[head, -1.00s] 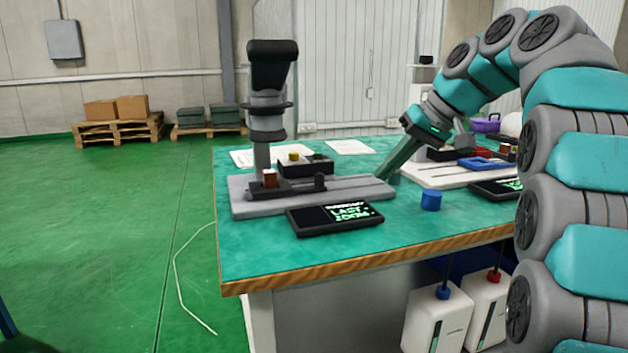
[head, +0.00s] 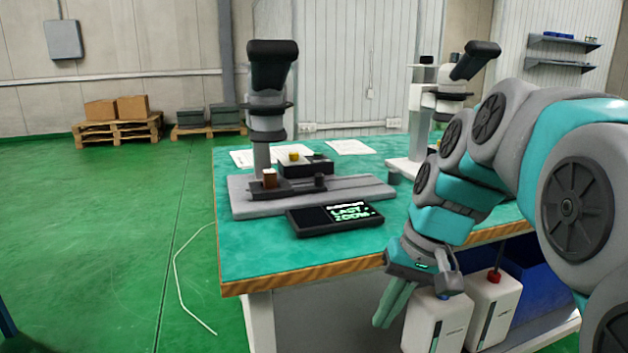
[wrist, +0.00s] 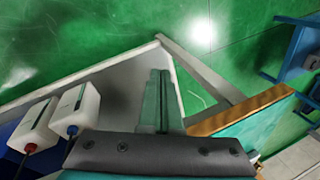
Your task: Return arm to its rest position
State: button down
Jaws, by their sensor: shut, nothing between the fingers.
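My arm reaches in from the right in the head view, with a grey and teal body. My gripper (head: 390,305) points down in front of the table's front edge, off the tabletop. Its green fingers are together with nothing between them. In the wrist view the gripper (wrist: 158,85) also shows its two fingers side by side and empty, over the side of the table base and the green floor. The arm hides part of the table's right side.
The green-topped table (head: 250,250) carries a microscope (head: 268,100) and a black display (head: 335,218). A second microscope (head: 450,90) stands behind my arm. White canisters (head: 432,325) stand below the table, close to my gripper. The floor at left is mostly open.

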jog(key=s+d+f+g+h, duration=0.1)
jog(key=s+d+f, duration=0.1)
jog(key=s+f, duration=0.5)
jog(key=s+d+f+g+h, duration=0.1)
jog(key=s+d+f+h, duration=0.1)
jog(key=s+f, duration=0.5)
jog(key=s, duration=0.6)
jog(key=shift+s+f+n, duration=0.25)
jog(key=shift+f+n, duration=0.05)
jog(key=shift+f, duration=0.1)
